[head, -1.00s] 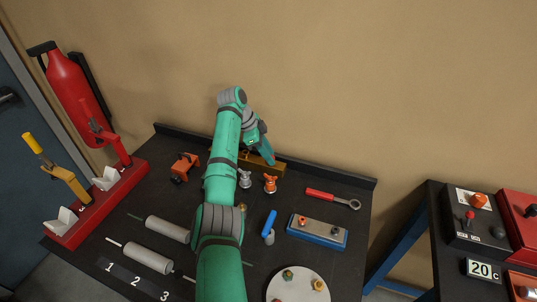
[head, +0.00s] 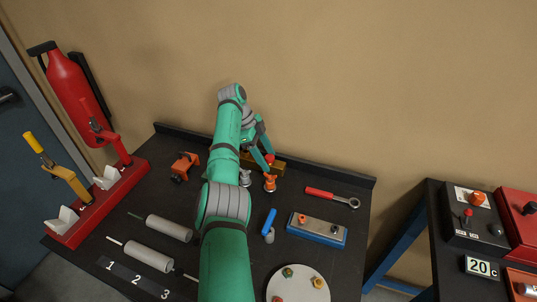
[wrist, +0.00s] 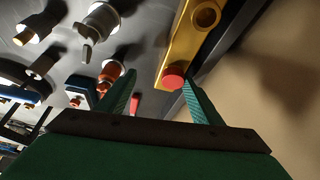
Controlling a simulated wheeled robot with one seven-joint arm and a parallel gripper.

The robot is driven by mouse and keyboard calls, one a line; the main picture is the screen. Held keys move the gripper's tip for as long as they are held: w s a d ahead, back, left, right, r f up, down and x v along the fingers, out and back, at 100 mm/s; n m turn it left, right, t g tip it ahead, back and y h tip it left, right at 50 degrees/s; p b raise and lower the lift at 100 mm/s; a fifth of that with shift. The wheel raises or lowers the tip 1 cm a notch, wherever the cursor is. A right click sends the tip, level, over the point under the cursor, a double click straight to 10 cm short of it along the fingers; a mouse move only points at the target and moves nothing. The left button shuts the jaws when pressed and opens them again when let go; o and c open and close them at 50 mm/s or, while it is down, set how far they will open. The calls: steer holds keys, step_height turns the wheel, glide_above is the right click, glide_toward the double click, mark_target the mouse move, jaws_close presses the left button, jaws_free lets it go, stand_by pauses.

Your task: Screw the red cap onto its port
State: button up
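The red cap (wrist: 173,77) sits at the end of a brass-yellow block (wrist: 183,42) in the wrist view. It also shows as a small red spot in the head view (head: 270,157), at the right part of the block (head: 278,168) by the back wall. I cannot tell how far the cap is seated, and the port under it is hidden. My gripper (wrist: 160,77) is open, its two green fingers spread. In the wrist view the cap appears between the fingertips, closer to the right one, with no clear contact. The block has an empty round opening (wrist: 206,14).
An orange fitting (head: 270,184) and a grey fitting (head: 245,178) stand just in front of the block. A red-handled wrench (head: 322,194) lies to the right. A blue-based plate (head: 317,231) and a round disc (head: 300,290) lie nearer. The raised back edge is close behind the block.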

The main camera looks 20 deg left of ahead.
mark_target(267, 159)
steer(key=shift+w+d+r, duration=0.2)
steer(key=shift+w, duration=0.05)
stand_by(0.4)
steer(key=shift+a, duration=0.1)
steer(key=shift+c, duration=0.9)
steer(key=shift+d, duration=0.2)
steer(key=shift+a, duration=0.15)
steer(key=shift+s+a, duration=0.1)
steer(key=shift+a, duration=0.05)
steer(key=shift+r, duration=3.05)
